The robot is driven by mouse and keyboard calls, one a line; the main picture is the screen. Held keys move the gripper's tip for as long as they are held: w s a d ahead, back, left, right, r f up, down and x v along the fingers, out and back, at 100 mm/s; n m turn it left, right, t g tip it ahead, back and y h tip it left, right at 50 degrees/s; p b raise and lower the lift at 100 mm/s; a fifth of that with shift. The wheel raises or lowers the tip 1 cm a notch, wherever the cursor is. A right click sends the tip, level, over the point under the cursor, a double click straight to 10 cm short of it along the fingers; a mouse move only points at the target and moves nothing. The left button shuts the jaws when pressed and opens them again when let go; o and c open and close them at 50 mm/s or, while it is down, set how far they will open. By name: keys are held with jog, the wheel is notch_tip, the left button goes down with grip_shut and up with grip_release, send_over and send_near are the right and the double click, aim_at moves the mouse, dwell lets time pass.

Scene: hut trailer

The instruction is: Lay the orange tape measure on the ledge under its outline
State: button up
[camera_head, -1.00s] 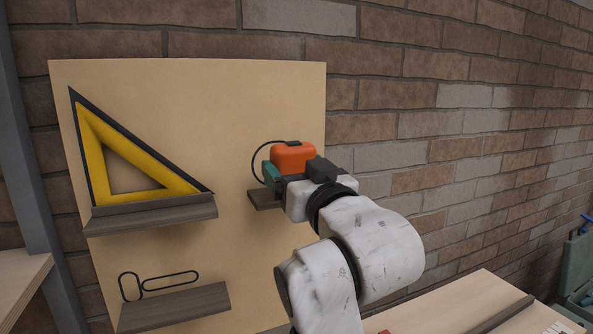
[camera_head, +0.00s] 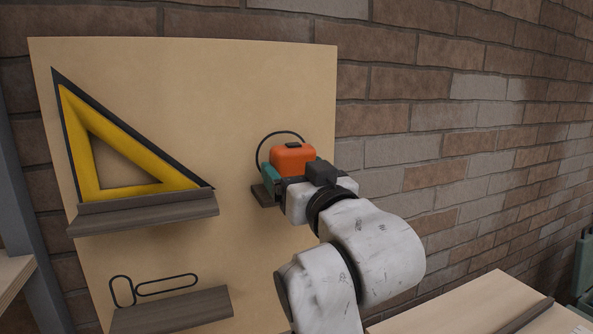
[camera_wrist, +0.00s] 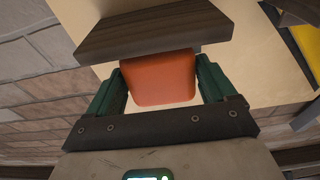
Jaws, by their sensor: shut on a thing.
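The orange tape measure (camera_head: 292,157) is held between the green fingers of my gripper (camera_head: 272,178), in front of the right side of the tan board. In the wrist view the tape measure (camera_wrist: 159,78) sits between both fingers of my gripper (camera_wrist: 158,85), close to a dark wooden ledge (camera_wrist: 152,31). In the head view only the left end of this ledge (camera_head: 263,196) shows; my gripper hides the rest. A round black outline (camera_head: 262,143) shows on the board behind and above the tape measure. Whether the tape measure touches the ledge I cannot tell.
A yellow set square (camera_head: 83,150) rests on a ledge (camera_head: 140,213) at the left of the board (camera_head: 230,90). Below it, a lower ledge (camera_head: 175,312) is empty under a long outline. A brick wall stands behind; a wooden table (camera_head: 455,312) is at lower right.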

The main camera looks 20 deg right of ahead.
jog(key=shift+s, duration=0.1)
jog(key=o, duration=1)
jog(key=s, duration=0.3)
jog(key=s+f+b, duration=0.1)
jog(key=s, duration=0.3)
jog(key=s+b, duration=0.1)
jog(key=s, duration=0.2)
jog(key=shift+s+f, duration=0.3)
